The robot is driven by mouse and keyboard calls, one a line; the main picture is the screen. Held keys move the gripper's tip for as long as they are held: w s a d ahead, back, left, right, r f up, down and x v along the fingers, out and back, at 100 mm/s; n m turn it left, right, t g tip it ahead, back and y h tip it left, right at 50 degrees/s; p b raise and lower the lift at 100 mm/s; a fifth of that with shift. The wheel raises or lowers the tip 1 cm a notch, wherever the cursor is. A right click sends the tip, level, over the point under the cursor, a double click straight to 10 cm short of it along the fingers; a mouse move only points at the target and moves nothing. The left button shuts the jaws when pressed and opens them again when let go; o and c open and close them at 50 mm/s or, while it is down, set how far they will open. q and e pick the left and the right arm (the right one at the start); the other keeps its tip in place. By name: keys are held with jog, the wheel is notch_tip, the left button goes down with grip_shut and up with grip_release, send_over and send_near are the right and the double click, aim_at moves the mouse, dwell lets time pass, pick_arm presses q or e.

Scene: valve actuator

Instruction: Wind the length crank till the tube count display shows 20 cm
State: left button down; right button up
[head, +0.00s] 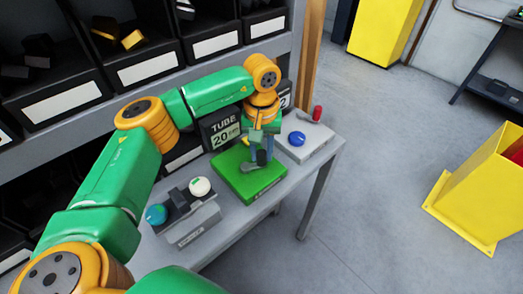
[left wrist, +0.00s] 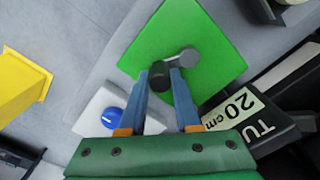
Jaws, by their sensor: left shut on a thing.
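The green crank base (head: 245,186) sits on the grey bench. The length crank's grey arm (head: 249,167) lies on top of it, partly hidden by my gripper. In the left wrist view, the crank shows its round grey hub (left wrist: 189,57) and dark upright knob (left wrist: 160,83). My left gripper (head: 262,156) points down over the base, its blue fingers shut on the knob; they also show in the left wrist view (left wrist: 162,74). The tube count display (head: 226,136) stands behind the base and reads 20 cm; it also shows in the left wrist view (left wrist: 240,108). My right gripper is out of view.
A grey box with a teal knob (head: 156,214) and a white knob (head: 200,187) stands left of the base. A panel with a blue knob (head: 297,139) and a red-handled lever (head: 317,114) is at right. Shelf bins rise behind. A second display is partly hidden by my arm.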

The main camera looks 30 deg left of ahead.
aim_at(262, 152)
pick_arm(q)
jog(key=c, duration=0.6)
grip_release()
notch_tip(262, 152, up, 7)
jog(key=shift+r+b, duration=0.1)
jog(key=shift+b, duration=0.45)
